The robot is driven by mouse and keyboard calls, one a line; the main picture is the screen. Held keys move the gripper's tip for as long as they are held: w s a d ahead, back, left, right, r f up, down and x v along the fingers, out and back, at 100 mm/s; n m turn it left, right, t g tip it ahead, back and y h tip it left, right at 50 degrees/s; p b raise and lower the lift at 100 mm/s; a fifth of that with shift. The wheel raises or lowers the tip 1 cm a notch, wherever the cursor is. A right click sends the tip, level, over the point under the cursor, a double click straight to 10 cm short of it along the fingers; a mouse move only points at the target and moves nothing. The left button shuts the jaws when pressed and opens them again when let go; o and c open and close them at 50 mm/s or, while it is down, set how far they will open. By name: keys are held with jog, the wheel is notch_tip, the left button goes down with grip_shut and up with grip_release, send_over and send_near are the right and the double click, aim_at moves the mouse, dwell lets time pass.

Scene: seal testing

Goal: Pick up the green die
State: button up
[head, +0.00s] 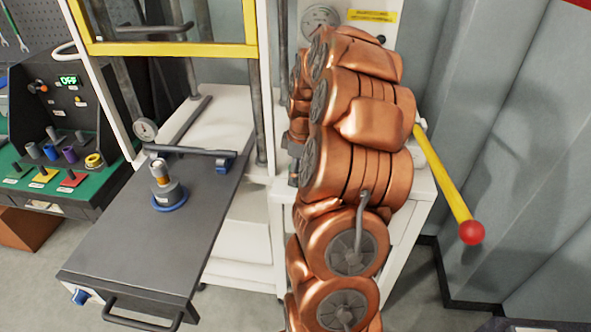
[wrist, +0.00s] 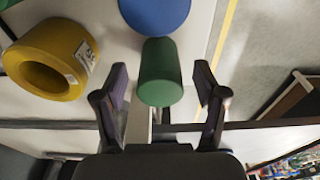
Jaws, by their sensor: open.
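The green die (wrist: 160,72) is a green cylinder near the middle of the wrist view. My gripper (wrist: 161,80) is open, with one finger on each side of the die in the picture. A gap shows between the die and each finger, and I cannot tell how far the fingertips reach along it. In the head view my copper arm fills the middle and my gripper is not visible. I cannot pick out the green die in the head view.
A yellow ring (wrist: 22,62) lies left of the die in the wrist view, and a blue round piece (wrist: 154,10) is just above it. In the head view, a grey sliding plate (head: 120,240) holds a small fixture (head: 169,190). A red-knobbed yellow lever (head: 445,180) sticks out at right.

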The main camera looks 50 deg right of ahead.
jog(key=shift+f, duration=0.6)
grip_shut()
